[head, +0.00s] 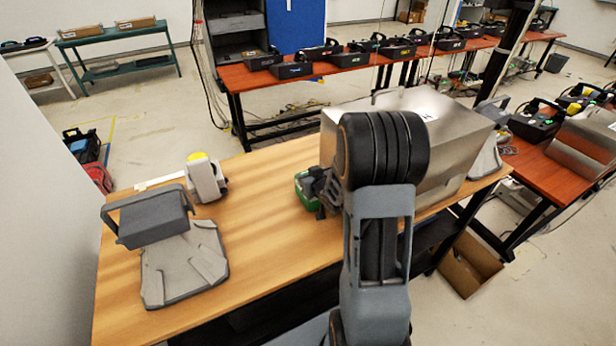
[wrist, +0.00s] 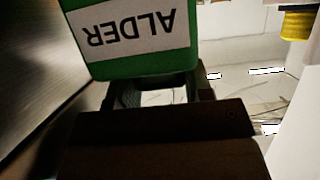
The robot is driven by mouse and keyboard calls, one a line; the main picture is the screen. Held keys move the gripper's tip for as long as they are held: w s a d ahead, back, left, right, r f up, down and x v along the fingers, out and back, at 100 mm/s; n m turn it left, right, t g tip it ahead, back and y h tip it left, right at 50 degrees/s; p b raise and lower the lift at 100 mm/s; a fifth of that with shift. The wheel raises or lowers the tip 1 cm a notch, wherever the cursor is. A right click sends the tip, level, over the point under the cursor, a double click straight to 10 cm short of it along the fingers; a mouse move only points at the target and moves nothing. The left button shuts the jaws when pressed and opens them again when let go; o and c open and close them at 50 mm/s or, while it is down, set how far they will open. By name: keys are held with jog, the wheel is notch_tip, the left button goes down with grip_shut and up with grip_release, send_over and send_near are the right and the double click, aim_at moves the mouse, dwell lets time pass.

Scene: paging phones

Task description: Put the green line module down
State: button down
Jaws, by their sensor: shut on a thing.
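The green line module (head: 305,192) is at the middle of the wooden table, left of the metal box, and partly hidden by my gripper. In the wrist view the module (wrist: 190,62) fills the top left, with a white label reading ALDER upside down. My gripper (head: 322,190) is shut on the module; the wrist view shows the fingers (wrist: 155,93) against its near edge. I cannot tell whether the module's underside touches the table.
A metal box (head: 455,140) stands close on the right of the module. A grey tilted unit on a base plate (head: 185,265) and a white yellow-topped device (head: 205,182) stand on the left. The wooden table (head: 265,235) is bare between them and the module.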

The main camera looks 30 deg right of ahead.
jog(key=shift+f, duration=0.1)
jog(key=c, duration=0.5)
grip_release()
